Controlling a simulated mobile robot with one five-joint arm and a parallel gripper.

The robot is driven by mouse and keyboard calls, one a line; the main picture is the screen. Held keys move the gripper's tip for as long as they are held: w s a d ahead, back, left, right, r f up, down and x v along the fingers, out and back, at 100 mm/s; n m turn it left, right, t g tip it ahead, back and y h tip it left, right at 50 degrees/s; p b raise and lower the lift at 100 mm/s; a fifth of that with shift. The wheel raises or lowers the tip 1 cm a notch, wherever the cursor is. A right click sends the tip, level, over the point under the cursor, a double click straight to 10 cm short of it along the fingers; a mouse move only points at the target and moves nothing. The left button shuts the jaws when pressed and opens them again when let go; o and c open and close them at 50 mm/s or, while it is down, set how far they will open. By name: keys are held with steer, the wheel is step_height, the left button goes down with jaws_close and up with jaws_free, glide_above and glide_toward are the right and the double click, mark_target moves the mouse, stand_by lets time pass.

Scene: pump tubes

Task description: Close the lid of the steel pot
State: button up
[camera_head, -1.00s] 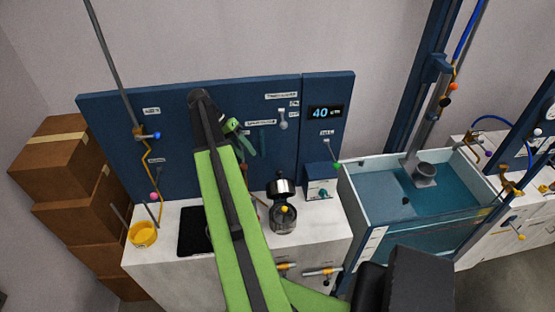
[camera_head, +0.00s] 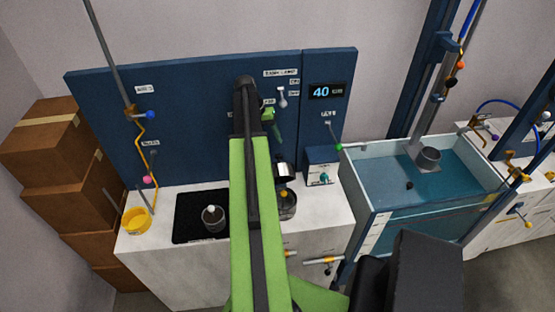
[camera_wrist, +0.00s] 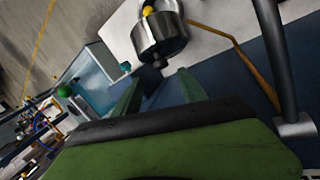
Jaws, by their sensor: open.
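The steel pot (camera_head: 289,210) stands on the white counter, partly hidden behind my arm in the head view. A shiny steel part (camera_head: 284,170), seemingly its raised lid, stands tilted up at its back; a yellow ball shows in front of it. In the wrist view this shiny steel part (camera_wrist: 162,36) is at the top middle, beyond my fingertips, with the yellow ball at its upper edge. My gripper (camera_wrist: 157,84) is open and empty, apart from the steel. In the head view my gripper (camera_head: 273,124) is above and behind the pot, near the blue panel.
A black mat (camera_head: 186,224) with a small grey cup (camera_head: 213,216) lies left of the pot. A yellow container (camera_head: 137,222) is farther left. A blue box (camera_head: 323,168) and a water tank (camera_head: 365,187) stand to the right. The blue panel (camera_head: 190,120) rises behind.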

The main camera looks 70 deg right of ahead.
mark_target(279, 169)
steer(key=b+x, duration=0.6)
steer(key=x, duration=0.2)
steer(key=shift+f, duration=0.1)
jaws_close()
stand_by(0.9)
